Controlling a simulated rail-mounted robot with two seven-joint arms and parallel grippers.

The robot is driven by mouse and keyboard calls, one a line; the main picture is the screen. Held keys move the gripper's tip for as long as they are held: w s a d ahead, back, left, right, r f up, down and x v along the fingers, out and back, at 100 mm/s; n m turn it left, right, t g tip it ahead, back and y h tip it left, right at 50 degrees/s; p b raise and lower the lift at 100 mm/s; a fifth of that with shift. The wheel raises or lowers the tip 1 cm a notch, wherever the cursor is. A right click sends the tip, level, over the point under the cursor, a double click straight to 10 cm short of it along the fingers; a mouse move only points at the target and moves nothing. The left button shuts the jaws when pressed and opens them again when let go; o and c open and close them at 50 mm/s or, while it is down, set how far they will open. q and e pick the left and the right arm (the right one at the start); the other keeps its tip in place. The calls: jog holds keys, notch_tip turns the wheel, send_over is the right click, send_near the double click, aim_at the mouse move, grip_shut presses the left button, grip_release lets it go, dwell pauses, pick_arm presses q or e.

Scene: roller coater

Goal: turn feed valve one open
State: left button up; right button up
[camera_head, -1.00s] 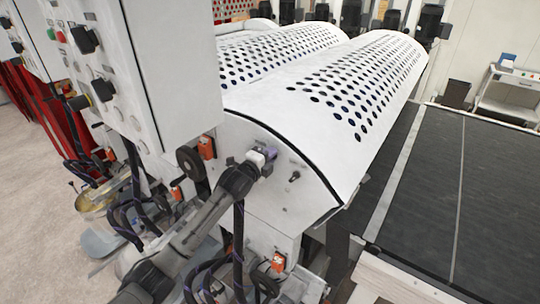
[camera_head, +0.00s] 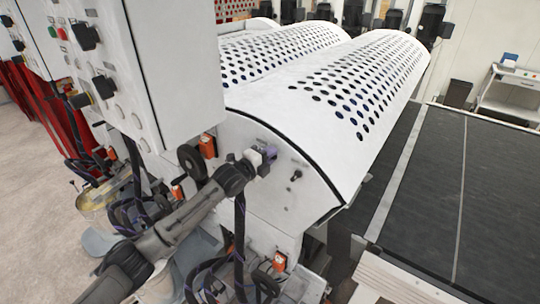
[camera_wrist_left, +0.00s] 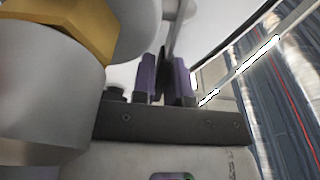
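My left gripper (camera_head: 265,157) is in front of the white curved end panel (camera_head: 262,186) of the roller machine. In the left wrist view its two purple fingers (camera_wrist_left: 166,82) stand a small gap apart. A thin dark grey bar (camera_wrist_left: 172,42) shows between and beyond them; I cannot tell whether they touch it. A blurred brass hex part (camera_wrist_left: 75,22) and a pale grey cylinder (camera_wrist_left: 45,95) fill the left of that view, close to the gripper. I cannot tell which part is feed valve one. My right gripper is in neither view.
A white control cabinet (camera_head: 180,70) hangs over the arm at left. A black handwheel (camera_head: 190,160), orange-red parts (camera_head: 207,146) and hoses crowd the space near the forearm. A small black knob (camera_head: 296,175) sits on the panel. A dark conveyor bed (camera_head: 430,190) lies at right.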

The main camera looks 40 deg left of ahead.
pick_arm(q)
jog(key=o, duration=0.4)
jog(key=shift+s+f, duration=0.1)
jog(key=s+b, duration=0.1)
jog(key=s, duration=0.3)
jog(key=s+a+b, duration=0.1)
jog(key=s, duration=0.4)
jog(key=s+b, duration=0.1)
jog(key=s, duration=0.3)
jog(key=shift+s+a, duration=0.15)
jog(key=shift+s, duration=0.15)
